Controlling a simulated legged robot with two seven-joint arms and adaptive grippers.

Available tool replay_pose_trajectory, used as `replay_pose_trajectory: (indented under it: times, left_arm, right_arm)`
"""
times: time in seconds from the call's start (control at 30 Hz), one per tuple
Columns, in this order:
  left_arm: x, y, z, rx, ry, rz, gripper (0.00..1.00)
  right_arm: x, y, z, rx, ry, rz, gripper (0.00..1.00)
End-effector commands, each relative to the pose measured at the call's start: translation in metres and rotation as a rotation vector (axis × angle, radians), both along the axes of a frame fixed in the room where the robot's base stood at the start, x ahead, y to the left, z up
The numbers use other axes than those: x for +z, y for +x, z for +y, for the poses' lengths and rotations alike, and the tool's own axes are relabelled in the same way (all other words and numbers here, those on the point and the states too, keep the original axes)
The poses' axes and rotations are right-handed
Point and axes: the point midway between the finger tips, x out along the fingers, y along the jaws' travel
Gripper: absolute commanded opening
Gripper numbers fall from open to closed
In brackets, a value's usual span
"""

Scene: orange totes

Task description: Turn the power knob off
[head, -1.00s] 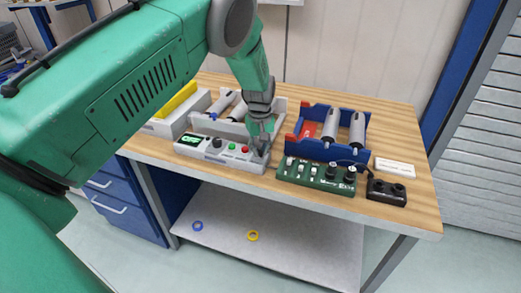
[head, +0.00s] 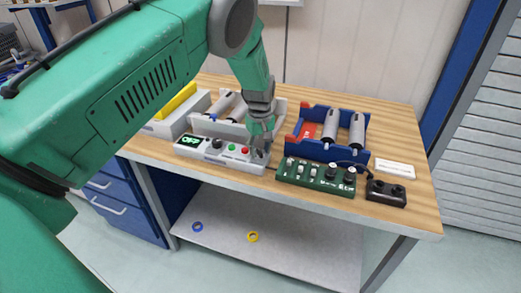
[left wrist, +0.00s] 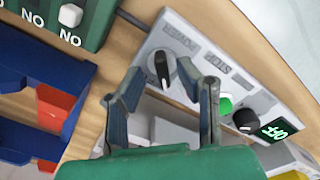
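The power knob (left wrist: 162,66) is a round knob, black and white, at one end of the light grey control box (left wrist: 265,98), beside printed lettering. In the left wrist view it sits between the fingertips of my left gripper (left wrist: 160,72), with small gaps on both sides. The gripper is open around it; contact is not clear. In the head view the left gripper (head: 261,153) is at the right end of the box (head: 215,158) and hides the knob. The box's green display (head: 191,143) reads OFF. My right gripper is not in view.
The box also has a black knob (head: 217,143), a green button (head: 231,147) and a red button (head: 245,150). A green switch panel (head: 315,180) and a blue tray (head: 318,152) stand close to the right. A black two-knob box (head: 386,193) is farther right.

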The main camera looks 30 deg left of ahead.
Motion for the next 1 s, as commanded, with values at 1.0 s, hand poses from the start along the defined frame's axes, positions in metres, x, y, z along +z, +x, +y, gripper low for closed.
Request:
replay_pose_trajectory:
  times: [1.0]
  left_arm:
    - [0.117, 0.000, 0.000, 0.000, -0.001, 0.004, 0.30]
  right_arm:
    - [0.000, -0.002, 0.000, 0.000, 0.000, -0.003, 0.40]
